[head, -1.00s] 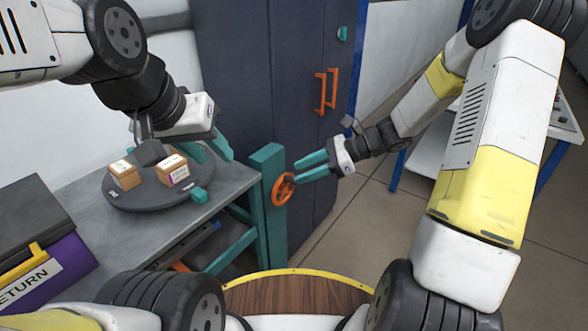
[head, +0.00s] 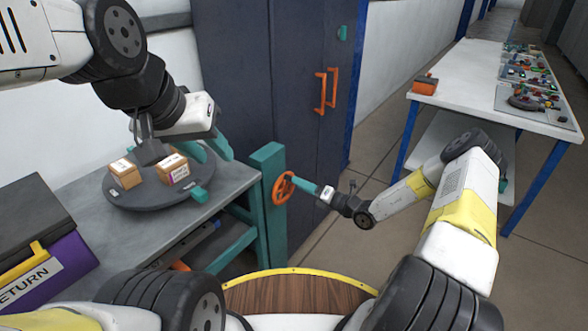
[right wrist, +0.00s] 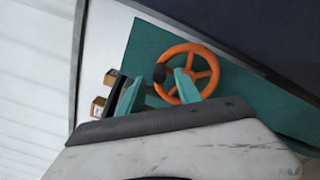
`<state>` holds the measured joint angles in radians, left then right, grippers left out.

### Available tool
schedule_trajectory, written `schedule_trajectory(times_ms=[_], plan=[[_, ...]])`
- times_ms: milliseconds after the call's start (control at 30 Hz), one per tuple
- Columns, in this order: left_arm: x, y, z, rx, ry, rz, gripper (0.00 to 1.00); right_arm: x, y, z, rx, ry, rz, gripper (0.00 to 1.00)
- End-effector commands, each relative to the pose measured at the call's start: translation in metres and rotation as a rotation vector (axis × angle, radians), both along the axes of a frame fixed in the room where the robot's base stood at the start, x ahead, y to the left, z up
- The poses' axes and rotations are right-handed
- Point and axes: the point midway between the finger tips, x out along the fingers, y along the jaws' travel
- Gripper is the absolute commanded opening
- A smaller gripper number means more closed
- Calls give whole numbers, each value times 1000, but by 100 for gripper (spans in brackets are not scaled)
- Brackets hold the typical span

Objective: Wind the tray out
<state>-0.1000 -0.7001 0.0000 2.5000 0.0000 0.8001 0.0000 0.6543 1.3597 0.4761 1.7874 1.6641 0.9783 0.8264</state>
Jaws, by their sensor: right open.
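An orange handwheel (head: 284,188) with a dark knob is mounted on a teal post (head: 267,160). It also shows in the right wrist view (right wrist: 205,62), with the knob (right wrist: 159,73) near its left rim. My right gripper (head: 303,187) is at the wheel's right side. In the right wrist view its teal fingers (right wrist: 158,85) are apart, with the knob between and just beyond their tips. A round dark tray (head: 150,200) with two small cardboard boxes (head: 172,169) sits on the grey bench. My left gripper (head: 212,157) hangs over the tray's far right side, its fingers apart and empty.
A dark cabinet (head: 290,90) with orange handles stands behind the post. A purple return bin (head: 60,262) is at the lower left. A white table (head: 465,75) with several parts stands at the right. The floor between is clear.

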Motion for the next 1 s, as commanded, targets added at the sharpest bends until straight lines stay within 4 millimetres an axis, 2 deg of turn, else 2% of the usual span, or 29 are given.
schedule_trajectory(times_ms=[33, 200, 567, 767, 800, 1000], plan=[[0, 0, 0, 0, 0, 0, 36, 4, 8, 0, 0, -1, 3, 41], [0, 0, 0, 0, 0, 0, 36, 16, 24, 0, 0, -1, 3, 41], [0, 0, 0, 0, 0, 0, 36, 20, 29, 0, -2, -1, 1, 41], [0, 0, 0, 0, 0, 0, 36, 20, 29, 0, -2, -1, 2, 4], [0, 0, 0, 0, 0, 0, 36, 20, 29, 0, -2, -1, 2, 0], [0, 0, 0, 0, 0, 0, 36, 20, 29, 0, -2, -1, 2, 0]])
